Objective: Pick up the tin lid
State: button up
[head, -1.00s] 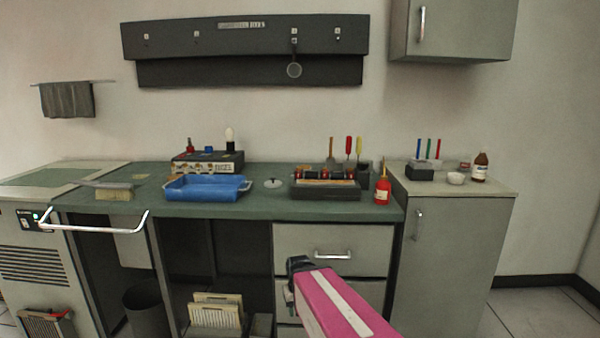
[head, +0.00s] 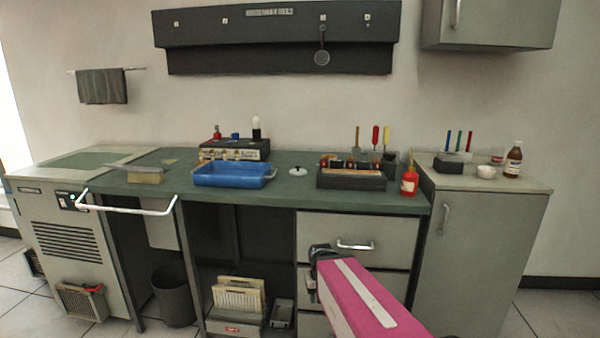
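A small pale round lid with a knob (head: 298,171), which looks like the tin lid, lies on the green bench top (head: 290,192). It sits between the blue tray and the dark tool rack. My gripper (head: 318,262) is the dark end of my pink arm, low in front of the drawers. It is below the bench top and well short of the lid. Its fingers are too small and dark to show whether they are open or shut.
The blue tray (head: 232,186) stands left of the lid. The dark rack (head: 350,180) and a red bottle (head: 409,182) stand to its right. A drawer handle (head: 354,245) and a long metal rail (head: 125,209) stick out in front. Bench in front of the lid is clear.

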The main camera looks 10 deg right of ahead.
aim_at(298, 171)
jog(key=j, duration=0.4)
jog(key=i+j, duration=0.15)
jog(key=j, duration=0.7)
jog(key=k+l+u, duration=0.2)
jog(key=i+j+z, duration=0.2)
jog(key=i, duration=0.05)
